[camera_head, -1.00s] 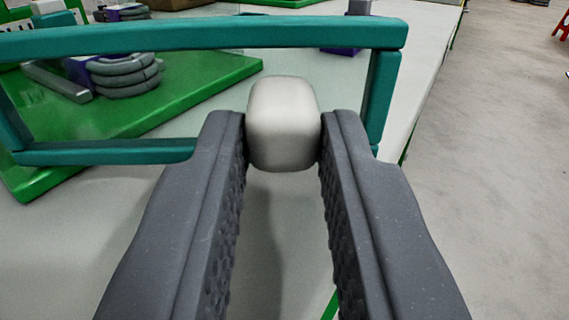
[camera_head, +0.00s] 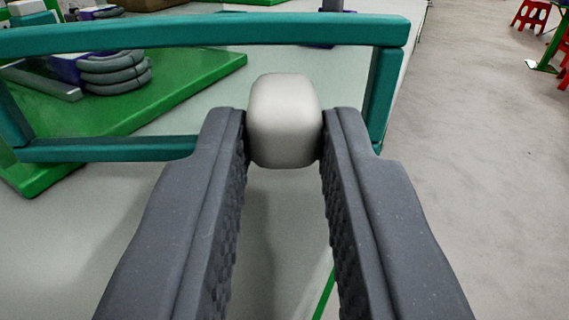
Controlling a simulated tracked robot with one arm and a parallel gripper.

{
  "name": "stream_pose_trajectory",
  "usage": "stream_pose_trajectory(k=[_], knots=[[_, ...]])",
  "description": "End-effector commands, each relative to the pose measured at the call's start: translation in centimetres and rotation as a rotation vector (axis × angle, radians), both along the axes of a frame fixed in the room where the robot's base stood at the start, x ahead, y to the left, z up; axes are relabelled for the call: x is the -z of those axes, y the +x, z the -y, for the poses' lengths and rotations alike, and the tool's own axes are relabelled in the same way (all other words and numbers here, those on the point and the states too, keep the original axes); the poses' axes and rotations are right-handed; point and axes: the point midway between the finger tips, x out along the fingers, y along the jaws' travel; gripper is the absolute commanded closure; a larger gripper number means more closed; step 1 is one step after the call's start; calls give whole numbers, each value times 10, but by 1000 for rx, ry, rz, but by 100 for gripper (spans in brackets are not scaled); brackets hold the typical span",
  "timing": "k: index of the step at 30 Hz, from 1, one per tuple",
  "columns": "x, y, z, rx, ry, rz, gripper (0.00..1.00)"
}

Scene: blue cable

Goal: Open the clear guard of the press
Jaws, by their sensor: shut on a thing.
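The clear guard (camera_head: 200,36) shows as a teal frame around a see-through pane, across the upper part of the view. A pale, rounded knob (camera_head: 284,120) stands at the frame's lower right. My gripper (camera_head: 284,135) is shut on this knob, with one dark, ribbed finger on each side of it. The fingers hide part of the frame's lower right edge. Through the pane I see a green base (camera_head: 150,100) with a stack of grey rings (camera_head: 115,72) and a grey bar (camera_head: 42,82) on it.
The pale table top (camera_head: 60,240) lies below and behind the guard. Its edge runs along the right, with open grey floor (camera_head: 480,180) beyond. Red stools (camera_head: 530,14) and a green stand (camera_head: 541,66) are far off at the upper right.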

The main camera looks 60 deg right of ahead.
Motion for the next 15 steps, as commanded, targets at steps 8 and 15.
stream_pose_trajectory(k=[8,15], knots=[[-2,1,-2,-4,0,4,58],[-2,-3,-9,-4,-1,3,58]])
